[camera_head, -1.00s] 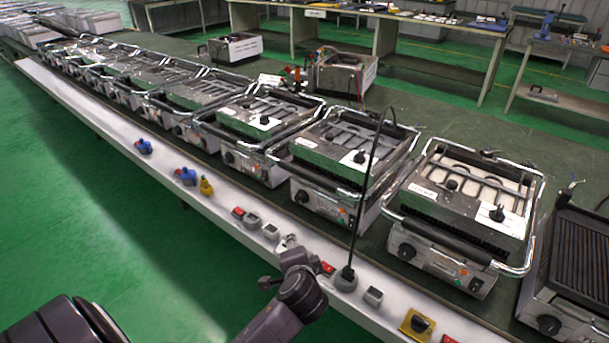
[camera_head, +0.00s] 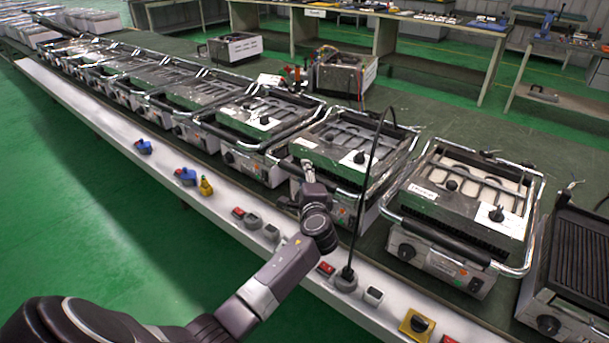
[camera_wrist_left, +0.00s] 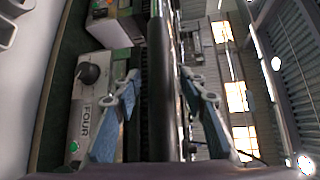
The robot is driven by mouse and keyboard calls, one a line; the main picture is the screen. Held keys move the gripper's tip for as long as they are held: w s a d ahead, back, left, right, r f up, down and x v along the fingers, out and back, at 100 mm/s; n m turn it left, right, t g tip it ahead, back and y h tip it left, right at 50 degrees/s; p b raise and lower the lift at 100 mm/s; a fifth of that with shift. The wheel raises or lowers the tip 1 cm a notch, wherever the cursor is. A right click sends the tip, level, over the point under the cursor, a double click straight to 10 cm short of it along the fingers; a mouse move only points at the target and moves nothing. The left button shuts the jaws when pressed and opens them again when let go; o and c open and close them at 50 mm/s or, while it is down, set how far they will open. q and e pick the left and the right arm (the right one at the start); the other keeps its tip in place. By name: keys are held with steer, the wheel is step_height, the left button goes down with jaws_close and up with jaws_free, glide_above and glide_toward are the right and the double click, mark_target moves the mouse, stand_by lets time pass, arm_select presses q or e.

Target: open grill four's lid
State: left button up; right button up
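Grill four (camera_head: 335,152), with its lid down, stands in the row on the bench right of centre in the head view. The left wrist view shows its front panel (camera_wrist_left: 88,115), with a black knob and the word FOUR. The dark bar handle (camera_wrist_left: 160,75) of its lid runs along the front. My left gripper (camera_head: 306,170) is at the left part of this front side. In the left wrist view, my left gripper (camera_wrist_left: 162,82) is open, with one finger on each side of the bar and gaps visible. My right gripper is not in view.
Another closed grill (camera_head: 470,200) stands to the right, and several more stand in a row to the left. A thin black cable (camera_head: 368,180) rises from the bench edge close right of my arm. Switches and plugs (camera_head: 254,221) line the bench front.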

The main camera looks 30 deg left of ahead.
arm_select(q)
steer(key=shift+w+a, duration=0.15)
steer(key=shift+a, duration=0.05)
jaws_close()
stand_by(0.4)
